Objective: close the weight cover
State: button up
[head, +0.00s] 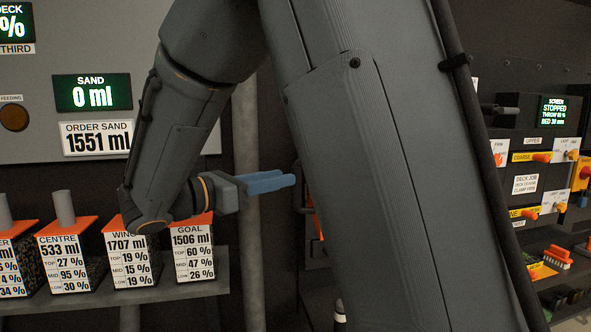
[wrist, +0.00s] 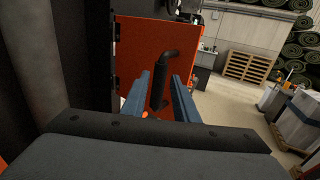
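An orange panel (wrist: 135,50) stands upright ahead in the wrist view. It carries a black bent handle (wrist: 158,88) and may be the weight cover; no label on it is readable. My gripper (wrist: 160,78) has its two blue fingers apart, one on each side of the handle in this view. I cannot tell whether they touch it or how far beyond them it is. In the head view my gripper (head: 291,181) points right, and my arm hides most of what lies beyond. Only a sliver of orange (head: 314,218) shows there.
Several orange-topped labelled boxes (head: 125,262) stand on a shelf (head: 185,290) below my arm, beside a grey post (head: 249,245). A control panel (head: 540,150) is at right. The wrist view shows open floor (wrist: 228,105) and pallets (wrist: 250,70) at right.

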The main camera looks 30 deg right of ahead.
jog(key=p, duration=0.1)
send_over(297, 209)
jog(key=w, duration=0.1)
jog(key=shift+d, duration=0.3)
grip_shut()
